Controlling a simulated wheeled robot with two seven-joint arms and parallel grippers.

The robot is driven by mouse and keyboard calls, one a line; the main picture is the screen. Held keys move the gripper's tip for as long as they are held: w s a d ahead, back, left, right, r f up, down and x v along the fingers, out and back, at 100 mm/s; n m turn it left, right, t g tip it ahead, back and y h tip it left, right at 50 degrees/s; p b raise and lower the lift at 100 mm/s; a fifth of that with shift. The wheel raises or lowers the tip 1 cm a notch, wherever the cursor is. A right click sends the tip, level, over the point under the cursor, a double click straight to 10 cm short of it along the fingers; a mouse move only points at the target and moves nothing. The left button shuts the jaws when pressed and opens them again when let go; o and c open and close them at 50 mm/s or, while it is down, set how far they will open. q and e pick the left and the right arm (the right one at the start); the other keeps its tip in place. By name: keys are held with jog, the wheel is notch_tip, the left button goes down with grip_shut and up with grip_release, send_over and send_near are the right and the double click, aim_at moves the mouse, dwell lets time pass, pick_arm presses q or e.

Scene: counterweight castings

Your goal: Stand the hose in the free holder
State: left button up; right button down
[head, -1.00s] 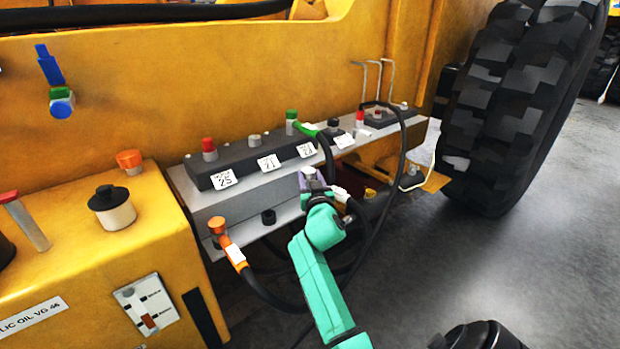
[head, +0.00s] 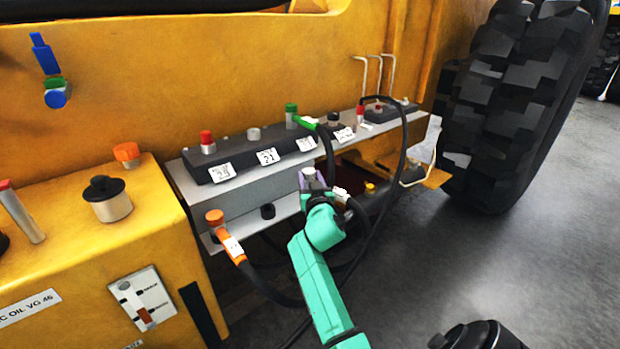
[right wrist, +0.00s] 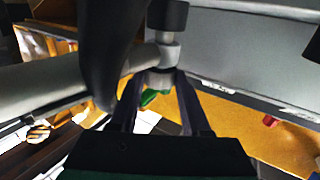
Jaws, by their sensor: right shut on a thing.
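My right gripper (head: 316,184) is shut on a dark hose end with a pale grey fitting (head: 308,172), in front of the lower grey shelf. In the right wrist view the fitting (right wrist: 160,78) sits between the two fingers, and the black hose (right wrist: 108,50) runs beside it. A white tag (head: 341,193) shows just right of the gripper. An orange-ended hose (head: 232,248) stands at the left end of the lower shelf. A green-ended hose (head: 306,122) is at the upper block. My left gripper is out of view.
The dark block (head: 240,155) carries numbered labels and coloured caps above the shelf. The yellow tank (head: 75,245) stands at left and a large tyre (head: 515,110) at right. Hanging hoses (head: 385,200) loop close behind my right gripper. The floor (head: 480,260) at right is open.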

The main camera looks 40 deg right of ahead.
jog(key=shift+f+b, duration=0.5)
jog(key=shift+c, duration=1.4)
grip_release()
jog(key=shift+f, duration=0.1)
